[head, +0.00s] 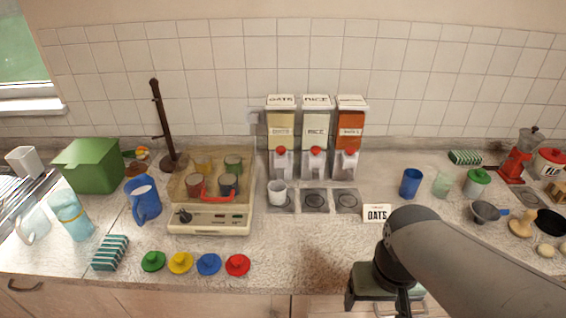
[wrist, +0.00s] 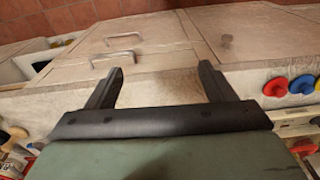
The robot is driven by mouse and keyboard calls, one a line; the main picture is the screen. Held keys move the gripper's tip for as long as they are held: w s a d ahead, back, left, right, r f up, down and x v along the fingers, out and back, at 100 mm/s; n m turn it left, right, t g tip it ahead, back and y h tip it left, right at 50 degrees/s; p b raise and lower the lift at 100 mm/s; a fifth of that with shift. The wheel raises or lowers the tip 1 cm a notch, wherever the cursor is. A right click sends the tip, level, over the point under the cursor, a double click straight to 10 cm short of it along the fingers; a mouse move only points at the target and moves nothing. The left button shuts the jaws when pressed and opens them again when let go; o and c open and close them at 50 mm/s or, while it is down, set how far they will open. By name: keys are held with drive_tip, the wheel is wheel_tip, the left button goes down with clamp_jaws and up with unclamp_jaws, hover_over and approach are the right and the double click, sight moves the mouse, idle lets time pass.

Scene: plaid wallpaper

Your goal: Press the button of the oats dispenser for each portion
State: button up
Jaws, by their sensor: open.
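The oats dispenser (head: 281,130) stands at the back of the counter, leftmost of three, with a sign reading OATS on top.
The rice dispenser (head: 316,130) and an orange-filled dispenser (head: 350,130) stand close to the right of the oats. A beige machine (head: 210,218) holding several cups is to the left. A blue cup (head: 411,183) stands to the right. Coloured lids (head: 208,264) line the front edge.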

clamp_jaws()
idle(1.8)
